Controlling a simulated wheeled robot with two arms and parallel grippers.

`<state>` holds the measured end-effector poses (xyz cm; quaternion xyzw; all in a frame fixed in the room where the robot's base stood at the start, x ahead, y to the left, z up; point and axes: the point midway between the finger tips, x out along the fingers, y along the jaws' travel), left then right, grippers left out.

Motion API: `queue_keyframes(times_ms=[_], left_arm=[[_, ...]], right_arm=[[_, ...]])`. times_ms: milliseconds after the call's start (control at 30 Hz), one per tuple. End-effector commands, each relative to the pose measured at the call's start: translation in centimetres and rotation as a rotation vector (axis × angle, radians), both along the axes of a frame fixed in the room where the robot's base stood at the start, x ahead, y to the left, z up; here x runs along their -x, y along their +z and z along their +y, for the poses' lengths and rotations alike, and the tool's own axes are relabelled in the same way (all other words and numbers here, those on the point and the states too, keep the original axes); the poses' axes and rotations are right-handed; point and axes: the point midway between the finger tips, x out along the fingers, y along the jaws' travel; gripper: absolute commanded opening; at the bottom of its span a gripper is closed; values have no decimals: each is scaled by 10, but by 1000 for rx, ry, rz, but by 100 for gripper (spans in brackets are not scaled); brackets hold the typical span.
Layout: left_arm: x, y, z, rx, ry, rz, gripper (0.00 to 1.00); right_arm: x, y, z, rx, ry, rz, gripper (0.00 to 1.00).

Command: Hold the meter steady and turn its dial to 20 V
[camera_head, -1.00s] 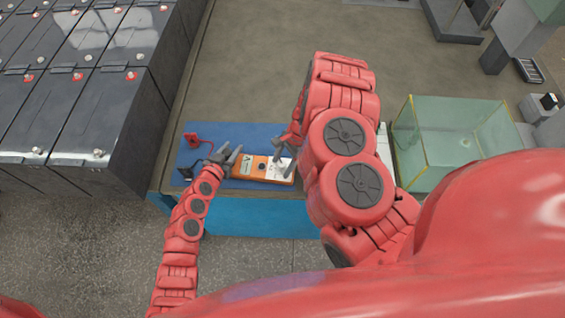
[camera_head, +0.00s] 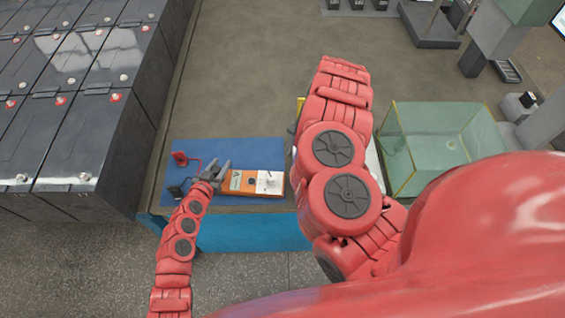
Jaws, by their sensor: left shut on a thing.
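The meter (camera_head: 259,190) is an orange, flat, oblong device lying on the blue mat (camera_head: 251,150). Its display (camera_head: 236,181) is toward the left end. A pale face with a small dark dial (camera_head: 268,179) is toward the right end. The dial's setting is too small to read. My left gripper (camera_head: 222,174) is shut on the meter's left end. My right arm (camera_head: 335,145) stands to the right of the meter, and its gripper is hidden behind its own links.
A red lead (camera_head: 180,158) and a black lead (camera_head: 177,190) lie left of the meter. A clear glass tank (camera_head: 440,120) stands right of my right arm. The bench behind the mat (camera_head: 260,70) is clear.

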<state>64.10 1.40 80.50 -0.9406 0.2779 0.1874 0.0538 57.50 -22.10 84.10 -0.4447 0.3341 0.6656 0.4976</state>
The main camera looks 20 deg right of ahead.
Motion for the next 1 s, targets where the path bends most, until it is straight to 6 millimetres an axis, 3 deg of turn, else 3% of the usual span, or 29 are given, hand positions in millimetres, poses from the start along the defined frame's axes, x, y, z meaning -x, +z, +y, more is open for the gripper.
queue_keyframes(times_ms=[100, 300, 867, 900, 1000], left_arm=[[0, 0, 0, 0, -1, 1, 0], [0, 0, 0, 0, -1, 1, 0], [0, 0, 0, 1, -1, 2, 0], [0, 0, 0, 1, -1, 2, 48], [0, 0, 0, 1, -1, 2, 66]], right_arm=[[-5, -1, -21, 3, 1, -1, 69], [-12, 0, -40, 2, -1, -3, 69], [-14, 0, -45, -3, 2, -1, 69], [-14, 0, -45, -3, 2, -1, 69], [-14, 0, -45, -3, 2, -1, 69]])
